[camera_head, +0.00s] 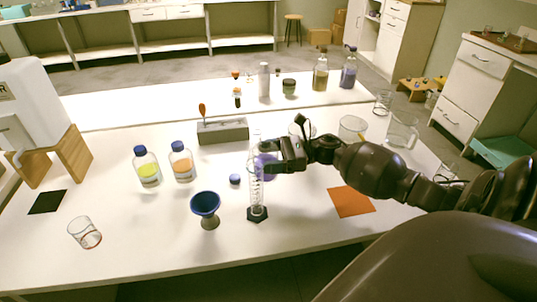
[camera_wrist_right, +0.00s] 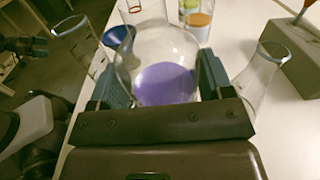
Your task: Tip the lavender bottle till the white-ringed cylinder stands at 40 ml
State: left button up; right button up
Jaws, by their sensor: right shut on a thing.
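My right gripper (camera_head: 268,163) is shut on the lavender bottle (camera_head: 266,168), a clear bottle with purple liquid. In the right wrist view the lavender bottle (camera_wrist_right: 165,80) sits between the two fingers, with the purple low in it. I cannot tell how far it is tilted. The graduated cylinder (camera_head: 257,199) stands upright on a dark foot, just in front of the bottle and overlapping it in the head view. Its white ring and liquid level are too small to read.
A blue funnel cup (camera_head: 205,204) and a small blue cap (camera_head: 235,179) stand left of the cylinder. Yellow (camera_head: 147,170) and orange (camera_head: 182,165) bottles stand behind, near a grey rack (camera_head: 222,131). An orange mat (camera_head: 350,201) lies to the right. The front left table is mostly clear.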

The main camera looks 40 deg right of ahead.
aim_at(270, 142)
jog(key=shift+a+r+n, duration=0.2)
jog(key=shift+n, duration=0.3)
pick_arm(q)
jog(key=shift+w+d+r, duration=0.1)
jog(key=shift+w+r, duration=0.3)
jog(key=shift+r, duration=0.15)
jog(key=shift+w+d+r+p, duration=0.1)
jog(key=shift+d+p, duration=0.1)
jog(key=shift+p, duration=0.2)
pick_arm(e)
jog(key=shift+r, duration=0.2)
pick_arm(q)
jog(key=shift+s+a, duration=0.2)
jog(key=shift+a, duration=0.05)
pick_arm(e)
jog(key=shift+s+a+r+n+h, duration=0.1)
jog(key=shift+r+n+h, duration=0.2)
jog(key=shift+r, duration=0.1)
pick_arm(q)
jog(key=shift+w+d+r+t+p, duration=0.15)
jog(key=shift+r+t+p, duration=0.2)
jog(key=shift+p, duration=0.2)
pick_arm(e)
jog(key=shift+r, duration=0.35)
